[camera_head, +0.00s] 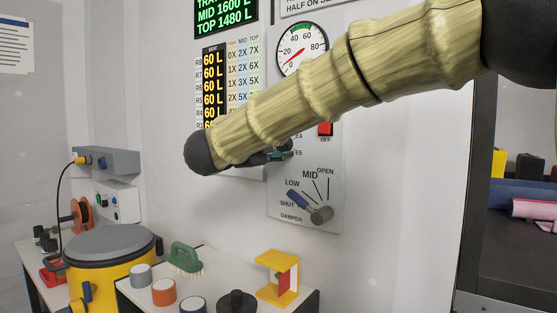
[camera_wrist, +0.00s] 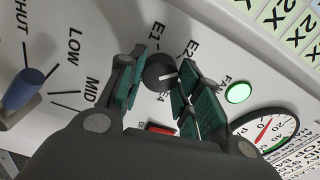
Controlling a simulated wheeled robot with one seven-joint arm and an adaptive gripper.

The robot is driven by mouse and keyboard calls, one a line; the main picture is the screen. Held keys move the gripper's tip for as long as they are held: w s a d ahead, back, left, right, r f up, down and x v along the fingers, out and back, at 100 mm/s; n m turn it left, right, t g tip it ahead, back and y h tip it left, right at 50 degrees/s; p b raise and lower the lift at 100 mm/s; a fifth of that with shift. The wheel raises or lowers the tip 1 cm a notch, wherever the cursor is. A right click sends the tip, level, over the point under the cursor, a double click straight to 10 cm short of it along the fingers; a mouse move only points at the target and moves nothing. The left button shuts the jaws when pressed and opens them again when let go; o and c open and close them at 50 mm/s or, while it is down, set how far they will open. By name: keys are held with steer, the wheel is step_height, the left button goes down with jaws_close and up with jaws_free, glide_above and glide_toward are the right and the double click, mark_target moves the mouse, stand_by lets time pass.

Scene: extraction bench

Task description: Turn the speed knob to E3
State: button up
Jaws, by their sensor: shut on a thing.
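The dark round speed knob (camera_wrist: 158,72) shows between my fingers in the wrist view. Its white pointer line points right in that picture, toward one finger. The E1 and E2 labels show above the knob there. No E3 label can be read; my finger covers part of that side. My gripper (camera_wrist: 158,92) is shut on the knob, with green-padded fingers on either side. It also shows in the head view (camera_head: 284,153), against the panel.
The damper lever (camera_head: 297,200) is below the knob, with its blue handle toward SHUT. A red switch (camera_head: 325,129) and a round gauge (camera_head: 302,50) are close by. A green FAN light (camera_wrist: 238,93) is lit. A bench with a brush (camera_head: 186,257) and cups stands below.

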steer(key=m+b, duration=0.4)
steer(key=b, duration=0.1)
steer(key=shift+f, duration=0.4)
steer(key=m+b, duration=0.3)
steer(key=shift+r+m+b, duration=0.15)
steer(key=shift+m+b, duration=0.25)
steer(key=shift+r+m, duration=0.15)
steer(key=shift+m, duration=0.15)
steer(key=o, duration=1)
steer(key=shift+o, duration=0.2)
steer(key=shift+r, duration=0.1)
steer(key=v, duration=1.2)
